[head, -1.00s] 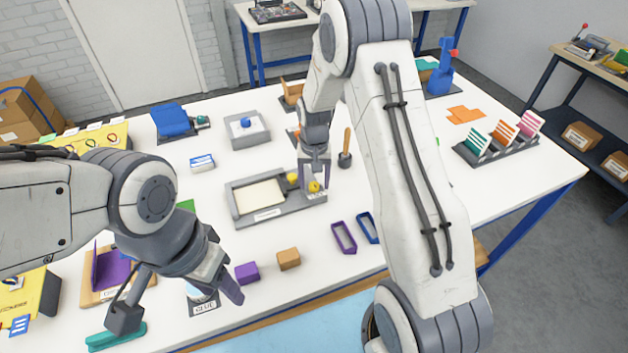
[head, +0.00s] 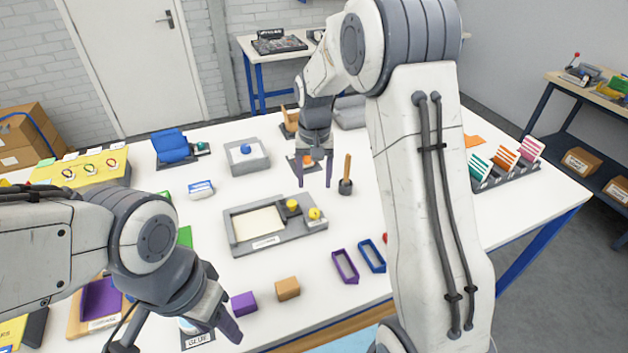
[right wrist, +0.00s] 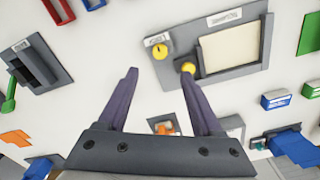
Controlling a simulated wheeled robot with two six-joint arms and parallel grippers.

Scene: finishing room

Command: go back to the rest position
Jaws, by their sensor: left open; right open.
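My right gripper (head: 314,178) is open and empty in the head view, raised over the table behind the grey tray fixture with yellow knobs. In the right wrist view its two fingers (right wrist: 158,100) are spread apart with nothing between them. My left gripper (head: 222,312) is open at the table's front left, beside a purple block (head: 244,304). Its fingertips are partly seen and hold nothing visible. The grey fixture (head: 240,237) has a cream panel and two yellow knobs; it also shows in the right wrist view (right wrist: 180,70).
An orange-brown block (head: 287,288), a purple frame (head: 345,266) and a blue frame (head: 372,256) lie near the front edge. A wooden-handled tool stands in a dark holder (head: 345,187) beside the right gripper. A card rack (head: 490,182) stands at right.

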